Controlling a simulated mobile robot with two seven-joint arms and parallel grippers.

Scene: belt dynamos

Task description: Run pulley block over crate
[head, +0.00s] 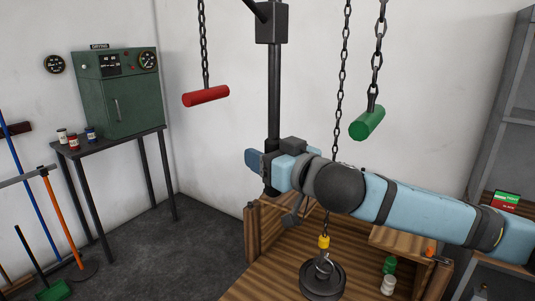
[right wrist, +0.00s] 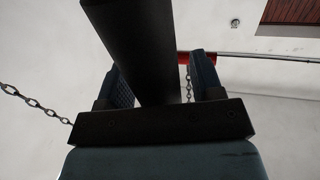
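A black box (head: 271,22) with a dark vertical post (head: 274,90) below it is at top centre; I cannot tell if this is the pulley block. My right gripper (head: 267,171) is at the post's lower end. In the right wrist view the post (right wrist: 140,50) passes between the spread fingers, with a gap beside the right finger. A chain (head: 342,90) runs down behind my right arm to a yellow hook piece (head: 324,242) above a dark round weight (head: 323,281). My left gripper is out of view.
A red handle (head: 206,96) and a green handle (head: 367,123) hang on chains either side of the post. A green cabinet (head: 117,95) stands on a dark table (head: 105,143) at left. Brooms lean at far left. Small bottles (head: 388,285) stand on the wood.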

